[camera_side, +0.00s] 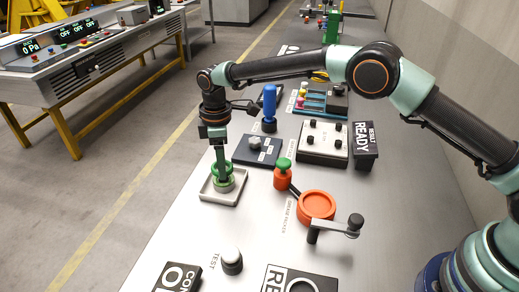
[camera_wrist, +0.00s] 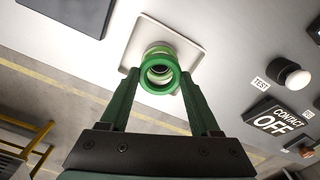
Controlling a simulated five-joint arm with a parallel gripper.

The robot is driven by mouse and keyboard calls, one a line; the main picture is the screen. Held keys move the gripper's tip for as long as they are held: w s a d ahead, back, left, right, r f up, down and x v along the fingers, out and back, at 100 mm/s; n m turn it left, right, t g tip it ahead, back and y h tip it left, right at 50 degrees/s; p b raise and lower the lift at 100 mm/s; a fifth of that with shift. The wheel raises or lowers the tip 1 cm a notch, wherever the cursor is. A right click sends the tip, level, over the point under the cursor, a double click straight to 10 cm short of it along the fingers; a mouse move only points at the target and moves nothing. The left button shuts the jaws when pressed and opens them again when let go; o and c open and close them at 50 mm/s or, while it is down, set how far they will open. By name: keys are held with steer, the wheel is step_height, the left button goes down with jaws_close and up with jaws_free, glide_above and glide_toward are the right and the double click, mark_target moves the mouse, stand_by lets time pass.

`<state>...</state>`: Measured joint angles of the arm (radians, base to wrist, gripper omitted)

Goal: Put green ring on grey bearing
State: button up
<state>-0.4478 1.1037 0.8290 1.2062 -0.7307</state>
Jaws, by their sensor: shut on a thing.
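A green ring (camera_wrist: 161,90) is held between the two dark green fingers of my gripper (camera_wrist: 160,78) in the wrist view. It also shows in the side view (camera_side: 221,170), below the wrist. Behind the ring in the wrist view is a paler green, round piece (camera_wrist: 158,49), partly hidden by the ring. In the side view a grey-green round piece (camera_side: 225,186) stands in the tray under the ring, likely the grey bearing. I cannot tell whether the ring touches it. The square, light grey tray (camera_side: 212,199) is around this piece.
An orange round dish (camera_side: 317,205) with a crank and a red bottle with a green cap (camera_side: 282,178) stand right of the tray. A dark plate (camera_side: 257,149) lies behind it. A TEST knob (camera_side: 232,260) is in front. The table edge is close on the left.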

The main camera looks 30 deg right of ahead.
steer(key=shift+f, duration=1.4)
steer(key=o, duration=1.3)
steer(key=shift+f, duration=0.1)
